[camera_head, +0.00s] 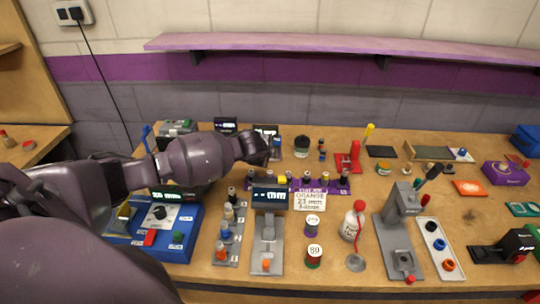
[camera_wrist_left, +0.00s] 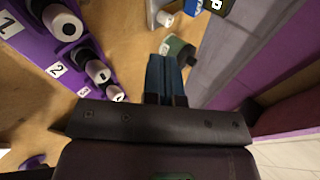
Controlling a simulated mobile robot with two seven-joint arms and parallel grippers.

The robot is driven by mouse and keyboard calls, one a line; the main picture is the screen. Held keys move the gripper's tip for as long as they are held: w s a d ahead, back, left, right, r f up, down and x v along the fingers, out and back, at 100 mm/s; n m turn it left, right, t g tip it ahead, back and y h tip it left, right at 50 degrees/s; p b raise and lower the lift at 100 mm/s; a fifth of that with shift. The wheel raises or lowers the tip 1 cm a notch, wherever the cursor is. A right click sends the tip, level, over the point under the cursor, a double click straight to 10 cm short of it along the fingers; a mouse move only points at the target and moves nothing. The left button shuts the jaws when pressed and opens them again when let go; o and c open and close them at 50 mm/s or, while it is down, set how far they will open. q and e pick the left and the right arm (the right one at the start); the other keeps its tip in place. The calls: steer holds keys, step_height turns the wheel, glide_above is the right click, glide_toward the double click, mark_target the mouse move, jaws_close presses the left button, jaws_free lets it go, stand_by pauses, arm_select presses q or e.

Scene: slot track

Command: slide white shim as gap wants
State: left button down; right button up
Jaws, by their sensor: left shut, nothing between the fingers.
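My left gripper (camera_head: 262,152) reaches in from the left, above the back of the bench and behind the purple numbered rail (camera_head: 318,188). In the left wrist view its fingers (camera_wrist_left: 166,95) are together, with nothing between them. The purple rail (camera_wrist_left: 20,60) shows there at the left, apart from the fingers. It carries dark and pale round pegs (camera_wrist_left: 62,22) beside number tags 1, 2 and 3. A white card (camera_head: 310,200) reading ORANGE 23 stands in front of the rail. I cannot make out which piece is the white shim. My right gripper is not in view.
A small display (camera_head: 270,197) stands left of the card, over a grey base (camera_head: 267,245). A grey strip of knobs (camera_head: 229,235) and a blue box (camera_head: 180,240) lie further left. Labelled spools (camera_head: 313,253), a bottle (camera_head: 351,222) and a grey press (camera_head: 398,230) stand to the right.

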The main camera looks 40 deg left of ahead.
arm_select(q)
steer(key=shift+b+x, duration=0.85)
steer(key=shift+x, duration=3.55)
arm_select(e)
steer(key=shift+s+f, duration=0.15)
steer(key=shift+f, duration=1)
arm_select(q)
steer(key=shift+d, duration=0.1)
steer(key=w, duration=0.1)
steer(key=w+a+b, duration=0.1)
steer(key=w+b, duration=0.1)
steer(key=shift+a+f, duration=0.25)
steer(key=shift+a, duration=0.1)
steer(key=shift+w+a+r+b, duration=0.1)
steer(key=shift+w+a+b, duration=0.2)
steer(key=shift+r, duration=0.15)
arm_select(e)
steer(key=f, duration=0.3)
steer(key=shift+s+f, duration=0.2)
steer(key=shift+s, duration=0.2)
